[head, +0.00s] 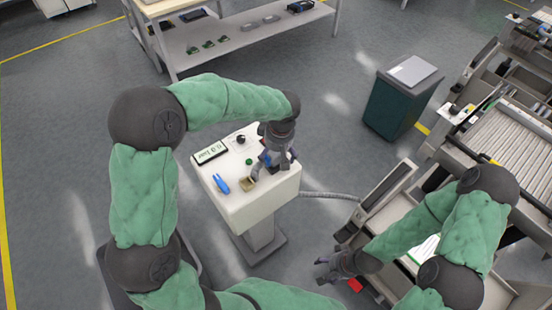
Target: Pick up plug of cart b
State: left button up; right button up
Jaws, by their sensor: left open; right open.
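My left gripper (271,167) points down over the right part of a white pedestal's top (238,195) and is open. A small dark part shows beside its fingers; I cannot tell whether it is the plug of cart b. A grey hose (328,195) runs from the pedestal's right side toward the cart (389,190) at the right. My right gripper (322,270) is open and apparently empty, low beside the cart's lower left end. A small red part (355,285) shows near it. No cart label is readable.
The pedestal top also carries a display (210,152), a blue clip-like item (221,184) and a small tan box (247,183). A dark green cabinet (390,107) stands at the back right. A workbench (240,35) stands behind. Floor left of my arm is clear.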

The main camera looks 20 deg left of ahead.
pick_arm(q)
grip_shut()
dwell(0.3)
jog(key=shift+w+r, duration=0.1)
jog(key=shift+r, duration=0.05)
jog(key=shift+w+r+p, duration=0.1)
jog(key=shift+r+p, duration=0.3)
jog(key=shift+r, duration=0.1)
notch_tip(320, 180, up, 3)
jog(key=shift+f+p, duration=0.2)
jog(key=shift+p, duration=0.5)
jog(key=s+d+r+p, duration=0.6)
jog(key=s+r, duration=0.6)
jog(key=s, duration=0.1)
